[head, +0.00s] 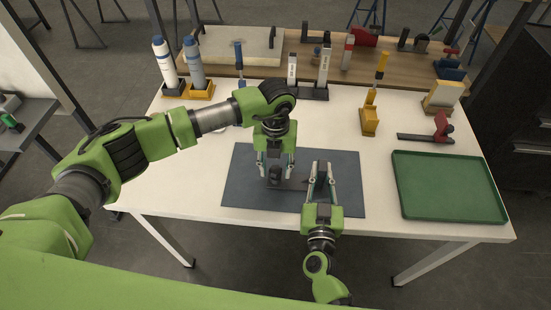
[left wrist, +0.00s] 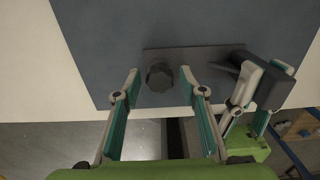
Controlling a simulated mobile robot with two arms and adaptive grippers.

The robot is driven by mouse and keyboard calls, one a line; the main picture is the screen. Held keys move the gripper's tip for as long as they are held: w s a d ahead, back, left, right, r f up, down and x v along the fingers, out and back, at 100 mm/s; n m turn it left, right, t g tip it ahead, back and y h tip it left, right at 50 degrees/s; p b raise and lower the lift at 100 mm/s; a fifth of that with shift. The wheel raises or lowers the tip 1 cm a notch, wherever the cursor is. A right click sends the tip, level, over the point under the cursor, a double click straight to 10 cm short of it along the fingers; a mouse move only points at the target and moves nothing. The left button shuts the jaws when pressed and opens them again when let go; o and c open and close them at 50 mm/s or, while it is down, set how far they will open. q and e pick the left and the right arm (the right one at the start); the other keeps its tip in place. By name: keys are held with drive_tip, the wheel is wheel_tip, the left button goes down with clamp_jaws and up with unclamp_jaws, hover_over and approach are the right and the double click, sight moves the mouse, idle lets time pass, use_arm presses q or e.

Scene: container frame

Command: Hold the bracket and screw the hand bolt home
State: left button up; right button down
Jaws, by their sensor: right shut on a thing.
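The dark bracket (head: 292,185) lies on the blue-grey mat (head: 238,180); its flat plate also shows in the left wrist view (left wrist: 200,58), with a dark upright block (left wrist: 278,88) at its right end. The dark hand bolt (head: 274,172) stands on the plate's left part, and its round knob shows in the left wrist view (left wrist: 160,77). My left gripper (head: 275,179) points down over the knob. Its fingers are open, one on each side, with small gaps. My right gripper (head: 319,168) is shut on the bracket at its upright end. The bolt's thread is hidden.
A green tray (head: 448,213) lies right of the mat. A red-handled tool (head: 440,128), a yellow-handled screwdriver in a yellow stand (head: 370,121) and two bottles (head: 195,66) stand further back. White table shows between the mat and these.

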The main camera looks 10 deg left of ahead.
use_arm(q)
drive_tip(key=shift+f, duration=1.15)
clamp_jaws()
drive_tip(key=m, duration=0.3)
drive_tip(key=shift+m, duration=0.3)
drive_tip(key=m, duration=0.3)
drive_tip(key=shift+m, duration=0.4)
drive_tip(key=m, duration=0.3)
drive_tip(key=shift+m, duration=0.3)
drive_tip(key=m, duration=0.4)
drive_tip(key=shift+o, duration=0.3)
unclamp_jaws()
